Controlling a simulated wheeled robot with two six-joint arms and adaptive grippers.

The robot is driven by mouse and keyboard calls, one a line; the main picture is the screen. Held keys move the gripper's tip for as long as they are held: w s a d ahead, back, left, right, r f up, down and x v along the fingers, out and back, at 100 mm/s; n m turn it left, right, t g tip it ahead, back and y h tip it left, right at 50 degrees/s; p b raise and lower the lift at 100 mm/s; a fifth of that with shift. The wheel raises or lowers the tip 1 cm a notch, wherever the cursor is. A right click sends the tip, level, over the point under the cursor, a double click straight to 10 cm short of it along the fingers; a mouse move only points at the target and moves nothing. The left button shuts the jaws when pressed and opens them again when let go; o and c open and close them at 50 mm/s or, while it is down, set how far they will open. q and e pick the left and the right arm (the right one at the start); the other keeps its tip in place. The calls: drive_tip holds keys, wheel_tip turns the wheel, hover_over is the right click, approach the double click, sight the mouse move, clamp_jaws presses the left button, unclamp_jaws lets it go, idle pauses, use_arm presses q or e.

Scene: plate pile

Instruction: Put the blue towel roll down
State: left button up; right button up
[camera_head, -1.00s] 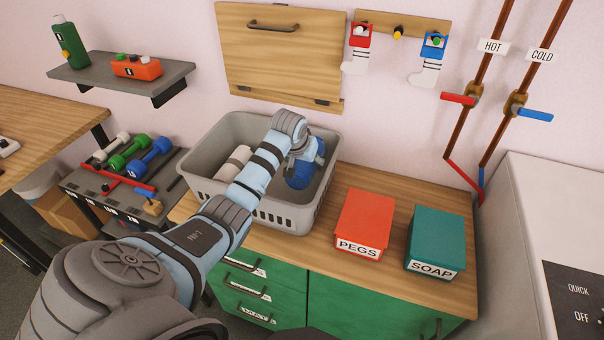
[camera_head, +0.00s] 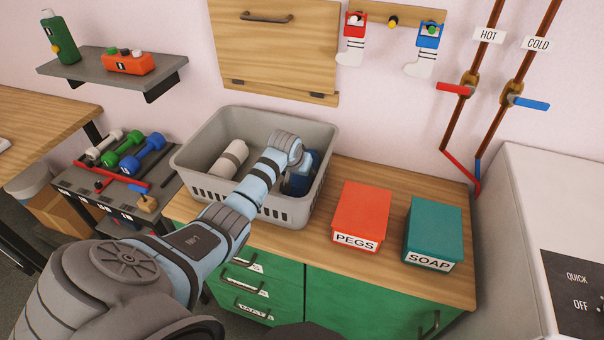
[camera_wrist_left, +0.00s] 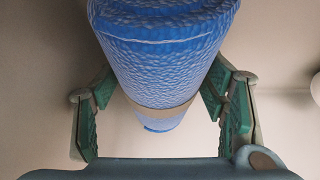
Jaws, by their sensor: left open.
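The blue towel roll (camera_head: 312,162) is inside the grey laundry basket (camera_head: 265,213), in its right part, partly hidden by my left wrist. In the left wrist view the textured blue roll (camera_wrist_left: 165,50) has a tan band around it and lies between my left gripper's two green-padded fingers (camera_wrist_left: 163,110). The fingers are spread, with gaps visible beside the roll's lower part. My left gripper (camera_head: 299,172) reaches down into the basket, mostly hidden by its own wrist. My right gripper is not in view.
The red PEGS box (camera_head: 362,212) and teal SOAP box (camera_head: 435,228) stand right of the basket. A wooden board (camera_head: 275,50) hangs behind it. Dumbbells (camera_head: 130,153) sit on a rack at left.

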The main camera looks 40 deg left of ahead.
use_arm(q)
drive_tip(key=shift+r, duration=0.1)
drive_tip(key=shift+s+r, duration=0.1)
drive_tip(key=shift+r, duration=0.15)
drive_tip(key=p+v, duration=0.3)
drive_tip(key=v, duration=0.8)
drive_tip(key=shift+s+d+r, duration=0.1)
drive_tip(key=shift+d+r, duration=0.05)
drive_tip(key=shift+r, duration=0.1)
